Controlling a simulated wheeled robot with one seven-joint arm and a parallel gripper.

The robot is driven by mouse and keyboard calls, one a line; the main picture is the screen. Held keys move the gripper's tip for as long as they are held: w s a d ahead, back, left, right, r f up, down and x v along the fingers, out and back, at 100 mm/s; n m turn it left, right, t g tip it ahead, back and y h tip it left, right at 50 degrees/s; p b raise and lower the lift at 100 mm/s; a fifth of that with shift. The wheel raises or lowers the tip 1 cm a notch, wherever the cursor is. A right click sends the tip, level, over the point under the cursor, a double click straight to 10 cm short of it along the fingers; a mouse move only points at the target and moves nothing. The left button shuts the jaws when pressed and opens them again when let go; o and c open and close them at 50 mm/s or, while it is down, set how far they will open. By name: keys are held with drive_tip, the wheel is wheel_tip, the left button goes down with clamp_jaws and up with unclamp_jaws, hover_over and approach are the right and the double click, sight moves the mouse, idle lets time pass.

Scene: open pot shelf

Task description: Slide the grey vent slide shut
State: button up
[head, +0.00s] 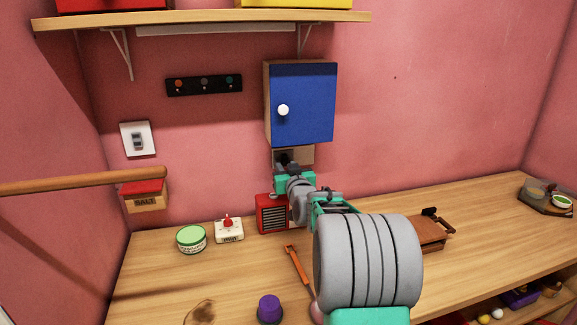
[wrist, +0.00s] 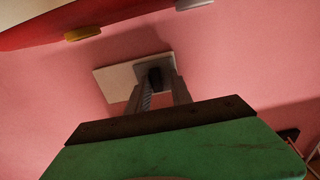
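The grey vent slide (wrist: 165,66) is seen in the wrist view as a small flat grey panel on the pink wall, with a dark knob (wrist: 155,78) on it. A paler plate (wrist: 120,82) lies to its left. In the head view the vent plate (head: 301,155) shows just under the blue cabinet, partly hidden by my arm. My gripper (wrist: 157,85) reaches up to the vent, its two fingers apart with the dark knob between their tips. I cannot tell whether the fingers press on the knob. In the head view my gripper (head: 284,160) is small and partly hidden.
The blue-doored cabinet (head: 303,104) hangs right above the vent. A red box with slats (head: 272,213) stands below my gripper on the wooden counter (head: 160,270). A green-lidded tub (head: 191,239) and a white box with a red button (head: 229,230) stand to the left.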

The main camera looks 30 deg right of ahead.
drive_tip(key=shift+o, duration=1.1)
drive_tip(key=shift+d, duration=0.1)
drive_tip(key=shift+s, duration=0.15)
drive_tip(key=b+v, duration=0.1)
drive_tip(key=v, duration=0.6)
drive_tip(key=shift+s, duration=0.25)
